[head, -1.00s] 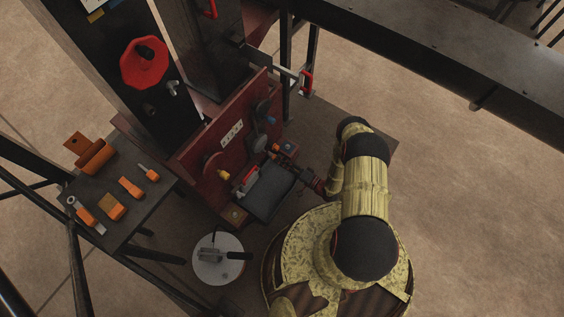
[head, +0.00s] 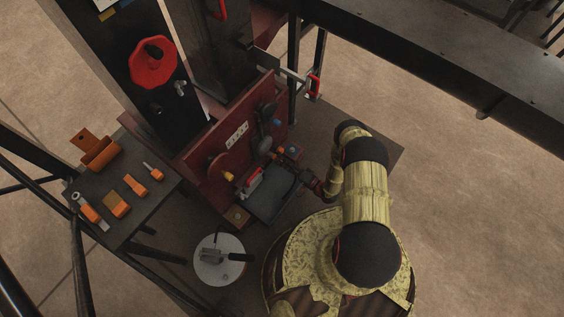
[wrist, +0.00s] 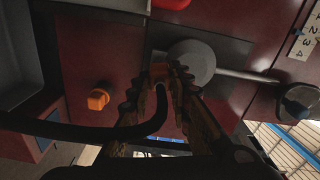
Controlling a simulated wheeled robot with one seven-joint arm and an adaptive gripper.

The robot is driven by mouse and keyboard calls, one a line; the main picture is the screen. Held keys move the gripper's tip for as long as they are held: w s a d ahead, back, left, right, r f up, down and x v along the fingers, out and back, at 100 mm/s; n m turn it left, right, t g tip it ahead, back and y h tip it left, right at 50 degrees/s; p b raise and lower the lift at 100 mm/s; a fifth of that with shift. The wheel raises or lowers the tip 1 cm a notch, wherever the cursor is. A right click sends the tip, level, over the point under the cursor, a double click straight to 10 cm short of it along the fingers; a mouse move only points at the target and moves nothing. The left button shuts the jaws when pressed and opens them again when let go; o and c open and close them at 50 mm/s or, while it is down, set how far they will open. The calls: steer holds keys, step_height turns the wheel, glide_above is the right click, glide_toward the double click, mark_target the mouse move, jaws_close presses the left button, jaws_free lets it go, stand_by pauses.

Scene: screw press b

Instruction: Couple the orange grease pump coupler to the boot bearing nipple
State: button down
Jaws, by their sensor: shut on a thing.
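In the wrist view my gripper (wrist: 169,72) is shut at the end of a black hose (wrist: 142,129), on the coupler. The coupler is mostly hidden between the fingers; only a little orange-brown shows there. The hose curves away to the left. The fingertips are in front of the dark red press panel (wrist: 95,62), just below a round grey disc (wrist: 191,62) in the picture; I cannot tell whether they touch anything. I cannot make out the boot bearing nipple for certain. In the head view my gripper is too small and dark to read, low beside the red panel (head: 236,140).
An orange knob (wrist: 97,99) sticks out left of my fingers. A grey tray (head: 274,198) lies before the panel. A white-lidded pail (head: 211,270) stands on the floor. A side table (head: 140,222) holds several orange tools. A red handwheel (head: 153,60) is higher up.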

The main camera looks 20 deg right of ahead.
steer(key=c, duration=1.6)
jaws_free()
steer(key=shift+o, duration=0.2)
steer(key=v, duration=1.2)
